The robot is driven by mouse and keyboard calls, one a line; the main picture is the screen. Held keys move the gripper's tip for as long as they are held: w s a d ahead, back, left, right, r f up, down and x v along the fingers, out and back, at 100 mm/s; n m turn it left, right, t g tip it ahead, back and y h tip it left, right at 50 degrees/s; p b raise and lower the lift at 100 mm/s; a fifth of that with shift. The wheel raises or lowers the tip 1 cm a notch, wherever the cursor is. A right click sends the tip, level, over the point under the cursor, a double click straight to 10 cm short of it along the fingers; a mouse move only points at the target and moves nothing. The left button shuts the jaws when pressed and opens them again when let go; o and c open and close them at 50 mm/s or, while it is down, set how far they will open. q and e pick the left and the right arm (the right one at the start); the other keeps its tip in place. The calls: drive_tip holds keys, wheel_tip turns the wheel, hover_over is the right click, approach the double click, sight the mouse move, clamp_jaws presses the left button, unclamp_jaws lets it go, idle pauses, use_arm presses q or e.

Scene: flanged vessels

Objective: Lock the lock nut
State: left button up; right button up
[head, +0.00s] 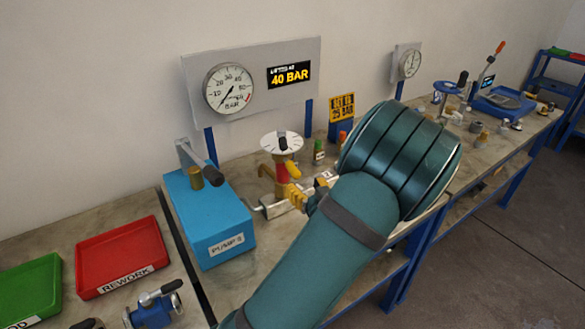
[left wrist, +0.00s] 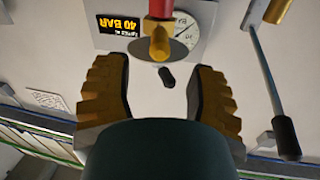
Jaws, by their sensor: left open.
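A red part (head: 281,168) sits under the disc. I cannot tell for sure which part is the lock nut. The left wrist view, upside down, shows the red part (left wrist: 160,8), a brass piece (left wrist: 159,42), the disc's underside (left wrist: 178,52) and the black knob (left wrist: 167,77). My left gripper (left wrist: 158,95) is open, with ridged yellow fingers apart and nothing between them. In the head view its fingers (head: 296,194) are close to the valve, partly hidden by my arm.
A blue box (head: 215,222) labelled PUMP, with a lever, stands left of the valve. A gauge (head: 230,89) and a 40 BAR sign (head: 289,75) are on the panel behind. A red REWORK tray (head: 120,255) and a green tray (head: 30,288) lie at the left.

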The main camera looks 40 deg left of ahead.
sight(291, 168)
use_arm(q)
drive_tip(key=x, duration=0.9)
clamp_jaws()
